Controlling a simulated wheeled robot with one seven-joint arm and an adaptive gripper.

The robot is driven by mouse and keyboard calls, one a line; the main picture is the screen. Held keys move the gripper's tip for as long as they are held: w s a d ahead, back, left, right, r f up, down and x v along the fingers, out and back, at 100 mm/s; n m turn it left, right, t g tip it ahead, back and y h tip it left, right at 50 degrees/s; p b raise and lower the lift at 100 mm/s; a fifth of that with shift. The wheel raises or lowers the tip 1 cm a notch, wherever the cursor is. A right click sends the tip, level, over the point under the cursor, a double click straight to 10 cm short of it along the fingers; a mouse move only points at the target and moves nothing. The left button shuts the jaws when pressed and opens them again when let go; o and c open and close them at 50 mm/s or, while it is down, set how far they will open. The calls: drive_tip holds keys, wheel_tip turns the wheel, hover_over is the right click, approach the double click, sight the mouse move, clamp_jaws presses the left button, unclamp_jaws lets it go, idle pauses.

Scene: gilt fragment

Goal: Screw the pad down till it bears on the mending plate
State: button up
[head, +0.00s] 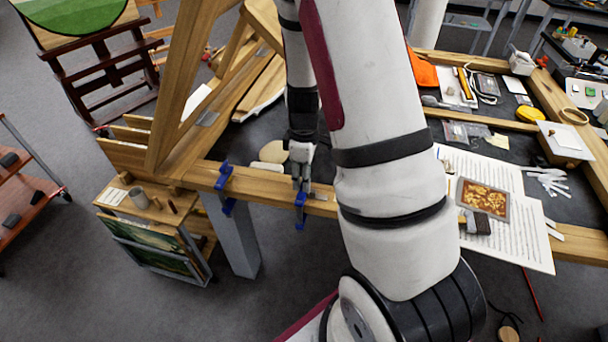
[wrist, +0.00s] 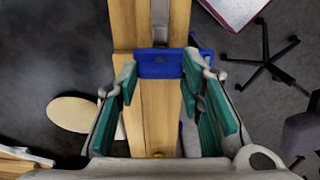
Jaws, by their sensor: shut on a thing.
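My gripper (head: 299,178) is over the front beam of the wooden frame in the head view. In the wrist view my gripper (wrist: 160,72) has its green-padded fingers on either side of the top of a blue clamp (wrist: 160,63), shut on it. The same blue clamp (head: 300,212) shows in the head view, hanging down the beam's front below my gripper. A pale grey strip (wrist: 160,18), perhaps the mending plate, lies along the beam (wrist: 125,25) just beyond the clamp. The clamp's pad and screw are hidden, so I cannot tell whether the pad touches anything.
A second blue clamp (head: 223,177) grips the beam to the left. A pale round disc (head: 273,152) lies behind my gripper, also in the wrist view (wrist: 85,114). Paper sheets (head: 480,165) and a gilt panel (head: 483,199) lie to the right. A small cabinet (head: 150,205) stands at left.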

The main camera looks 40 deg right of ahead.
drive_tip(key=shift+m, duration=0.4)
